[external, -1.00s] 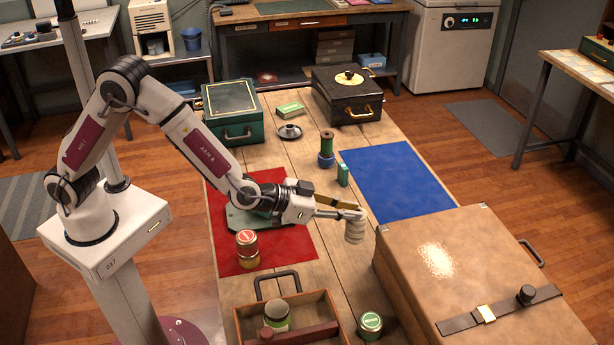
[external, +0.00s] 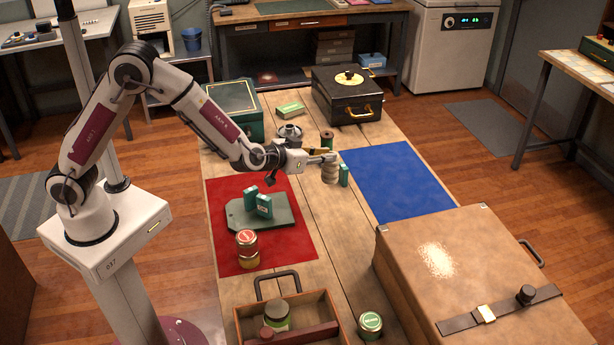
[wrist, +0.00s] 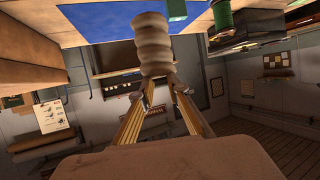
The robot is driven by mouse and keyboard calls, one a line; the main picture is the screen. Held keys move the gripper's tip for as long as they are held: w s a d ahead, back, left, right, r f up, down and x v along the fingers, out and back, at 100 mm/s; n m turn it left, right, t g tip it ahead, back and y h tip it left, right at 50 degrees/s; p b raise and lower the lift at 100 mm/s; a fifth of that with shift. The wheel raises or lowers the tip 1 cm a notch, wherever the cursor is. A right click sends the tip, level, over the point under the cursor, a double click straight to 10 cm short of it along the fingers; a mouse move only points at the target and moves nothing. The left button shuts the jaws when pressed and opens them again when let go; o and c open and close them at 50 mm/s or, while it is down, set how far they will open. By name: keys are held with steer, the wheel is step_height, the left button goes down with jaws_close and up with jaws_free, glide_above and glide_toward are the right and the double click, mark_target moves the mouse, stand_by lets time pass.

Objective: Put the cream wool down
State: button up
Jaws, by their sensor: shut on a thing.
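The cream wool (external: 330,171) is a ribbed, pale roll in the external view. My gripper (external: 318,160) is shut on it and holds it above the wooden table, left of the blue mat (external: 400,180). In the wrist view the wool (wrist: 152,45) stands between the tips of my gripper (wrist: 158,80). A small teal box (external: 344,176) is just right of the wool in the external view. Whether they touch cannot be told. A green spool (external: 327,140) is behind the wool, partly hidden by it and my gripper.
A red mat (external: 290,245) bears a green board (external: 240,214) with two teal boxes, and a jar (external: 247,250). A large tan case (external: 450,230) stands front right, an open wooden tray (external: 318,305) at the front. The blue mat is bare.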

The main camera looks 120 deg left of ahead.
mark_target(325, 173)
steer(key=shift+f, duration=0.1)
steer(key=shift+f, duration=3)
steer(key=shift+f, duration=1.9)
steer(key=shift+f, duration=0.15)
steer(key=o, duration=0.9)
steer(key=shift+r, duration=0.2)
steer(key=v, duration=1.2)
